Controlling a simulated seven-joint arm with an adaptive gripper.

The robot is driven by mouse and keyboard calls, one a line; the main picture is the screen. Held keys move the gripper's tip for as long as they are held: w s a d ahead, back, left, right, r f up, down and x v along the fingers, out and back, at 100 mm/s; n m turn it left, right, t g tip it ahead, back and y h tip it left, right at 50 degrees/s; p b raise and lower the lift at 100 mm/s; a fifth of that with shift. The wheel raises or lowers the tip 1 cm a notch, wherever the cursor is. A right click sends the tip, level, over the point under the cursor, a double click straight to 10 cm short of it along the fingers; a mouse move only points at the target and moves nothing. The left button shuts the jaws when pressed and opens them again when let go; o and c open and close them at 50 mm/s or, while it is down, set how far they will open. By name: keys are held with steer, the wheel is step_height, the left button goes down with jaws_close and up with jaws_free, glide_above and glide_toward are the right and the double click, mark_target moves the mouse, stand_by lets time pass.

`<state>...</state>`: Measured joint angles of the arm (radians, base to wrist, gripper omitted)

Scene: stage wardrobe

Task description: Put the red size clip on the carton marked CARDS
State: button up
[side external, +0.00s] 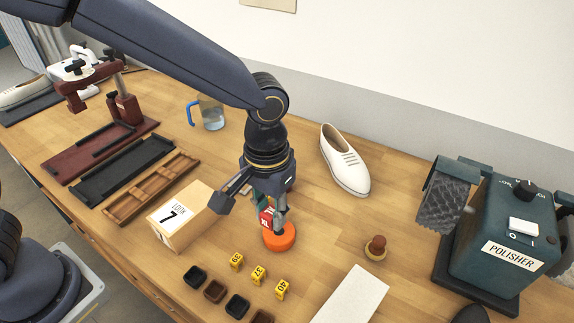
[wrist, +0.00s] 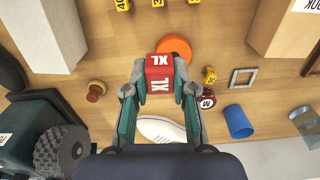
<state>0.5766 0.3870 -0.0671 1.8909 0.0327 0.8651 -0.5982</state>
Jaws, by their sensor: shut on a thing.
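A red size clip marked XL (wrist: 160,73) is held between the two fingertips of my gripper (wrist: 161,84). It also shows in the side external view (side external: 266,218), partly covered by a finger of my gripper (side external: 268,208). The clip is just above or beside an orange disc (side external: 279,237); I cannot tell whether they touch. No carton with a readable CARDS mark shows. A tan carton (side external: 190,225) left of my gripper reads LOOK 7. A pale box (side external: 350,296) stands at the front right with no readable mark; it also shows in the wrist view (wrist: 42,38).
Yellow numbered markers (side external: 258,274) and small dark trays (side external: 215,291) lie in front. A white shoe (side external: 345,160), a wooden knob (side external: 376,247) and a polisher (side external: 505,245) are to the right. A round piece marked M (wrist: 207,99) and a blue cup (wrist: 238,122) are nearby.

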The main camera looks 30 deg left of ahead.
steer(key=s+d+r+m, duration=0.2)
steer(key=s+d+r, duration=0.2)
steer(key=s, duration=0.3)
steer(key=s+d+r+m, duration=0.2)
steer(key=s+d+r, duration=0.2)
steer(key=s, duration=0.3)
glide_above(349, 308)
steer(key=f, duration=0.5)
steer(key=s+a+f, duration=0.1)
steer(key=f, duration=0.2)
steer(key=shift+f, duration=0.35)
steer(key=shift+w+d+f, duration=0.3)
steer(key=shift+d+f, duration=0.05)
steer(key=shift+f, duration=0.1)
steer(key=shift+w+d+f, duration=0.15)
steer(key=shift+f, duration=1.55)
steer(key=shift+f, duration=0.1)
steer(key=o, duration=0.7)
